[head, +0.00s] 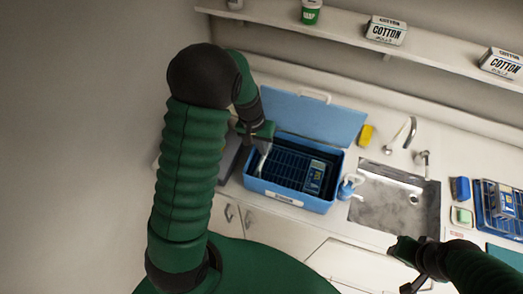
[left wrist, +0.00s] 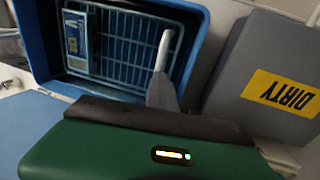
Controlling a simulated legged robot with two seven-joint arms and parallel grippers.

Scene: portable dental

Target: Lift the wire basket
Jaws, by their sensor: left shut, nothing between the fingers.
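The wire basket (head: 283,168) is a dark blue rack inside an open blue box (head: 318,203) on the counter. It also shows in the left wrist view (left wrist: 121,50), with a small blue and white pack (left wrist: 75,37) at one end. My left gripper (head: 264,158) is shut and empty, with its fingers reaching over the left end of the basket. In the left wrist view the pale fingers (left wrist: 163,60) overlap the basket's edge; I cannot tell whether they touch it. My right gripper (head: 408,268) is low at the right, away from the basket; its jaw state is unclear.
The box's blue lid (head: 320,115) stands open behind it. A grey box labelled DIRTY (left wrist: 270,65) sits close beside the blue box. A white and blue bottle (head: 348,188), a sink (head: 392,200) and another blue rack (head: 497,205) lie to the right.

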